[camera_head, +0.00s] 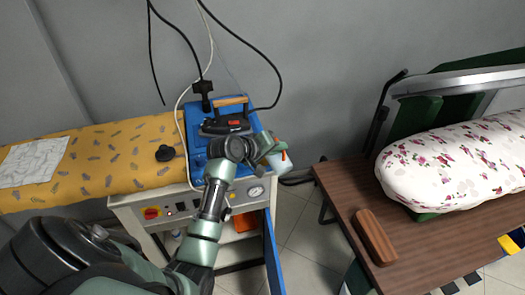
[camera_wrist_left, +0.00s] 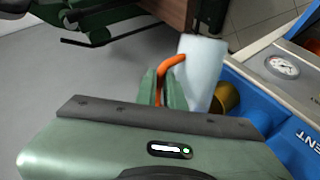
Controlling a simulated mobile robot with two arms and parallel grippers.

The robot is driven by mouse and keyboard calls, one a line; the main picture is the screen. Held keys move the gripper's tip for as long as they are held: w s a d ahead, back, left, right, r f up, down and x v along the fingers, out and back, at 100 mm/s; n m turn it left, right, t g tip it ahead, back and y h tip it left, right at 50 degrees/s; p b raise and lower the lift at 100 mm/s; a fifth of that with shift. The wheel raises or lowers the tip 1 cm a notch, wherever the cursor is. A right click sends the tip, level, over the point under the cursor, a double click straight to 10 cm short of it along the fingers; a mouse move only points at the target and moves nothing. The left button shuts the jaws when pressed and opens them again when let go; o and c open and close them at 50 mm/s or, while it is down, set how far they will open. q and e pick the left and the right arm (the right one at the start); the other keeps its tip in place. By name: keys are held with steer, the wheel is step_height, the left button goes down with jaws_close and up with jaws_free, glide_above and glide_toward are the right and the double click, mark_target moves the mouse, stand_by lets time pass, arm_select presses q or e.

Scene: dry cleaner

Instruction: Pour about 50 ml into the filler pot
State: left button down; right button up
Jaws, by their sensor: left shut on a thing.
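My left gripper (camera_head: 262,148) is shut on the orange handle of a pale, whitish jug; the fingers (camera_wrist_left: 163,88) grip the handle in the left wrist view. The jug (camera_wrist_left: 203,62) is held beside the blue side of the ironing station, and its white body (camera_head: 278,163) is partly hidden by the gripper in the head view. A brass-coloured round thing (camera_wrist_left: 226,97), perhaps the filler pot, sits at the blue panel just right of the jug's lower part. Whether they touch, and the liquid inside, cannot be told. My right gripper is not in view.
An iron (camera_head: 228,122) with a wooden handle stands on the blue tray behind my left wrist. A gauge (camera_wrist_left: 283,66) is on the station front. The yellow ironing board (camera_head: 110,160) is at left. A brown table (camera_head: 420,240) with a wooden block (camera_head: 375,237) is at right.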

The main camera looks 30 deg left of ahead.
arm_select(q)
steer(key=shift+a+r, duration=0.15)
steer(key=shift+r, duration=0.1)
steer(key=shift+w+a+r, duration=0.1)
steer(key=shift+w+a+r+n+h+p, duration=0.15)
steer(key=shift+a+n+h+p, duration=0.15)
steer(key=shift+p, duration=0.15)
steer(key=shift+w+a+r+g+h+p, duration=0.3)
steer(key=shift+a+p, duration=0.3)
steer(key=shift+p, duration=0.05)
stand_by(1.0)
steer(key=shift+w+a+r+n+p, duration=0.2)
steer(key=shift+a+r+n+p, duration=0.1)
steer(key=shift+a+n+p, duration=0.2)
stand_by(0.5)
